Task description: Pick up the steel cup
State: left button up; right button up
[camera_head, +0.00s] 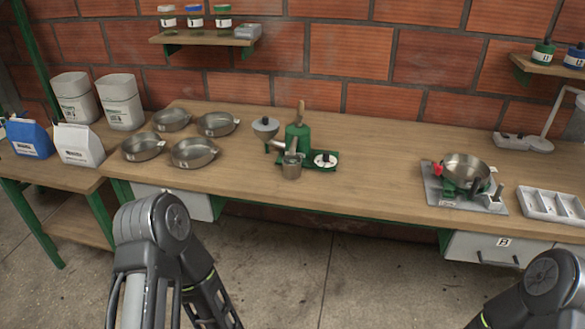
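A small steel cup (291,166) stands upright on the wooden workbench, at the front of a green machine (298,137) near the middle of the view. A grey handle-like part rises just above the cup, and I cannot tell whether it touches the cup. My left and right arms show only as links at the bottom left and bottom right. Both grippers are out of the picture, so what they hold cannot be seen.
Several metal pans (195,152) lie left of the machine. A steel bowl (466,168) sits on a device at right, beside a white compartment tray (551,204). Bags (78,145) and bins stand far left. The workbench (370,180) is clear between machine and bowl.

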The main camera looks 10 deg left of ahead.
aim_at(292, 167)
jog(key=i+j+z, duration=0.15)
jog(key=j+z, duration=0.3)
jog(key=i+j+z, duration=0.1)
jog(key=j+z, duration=0.35)
jog(key=l, duration=0.1)
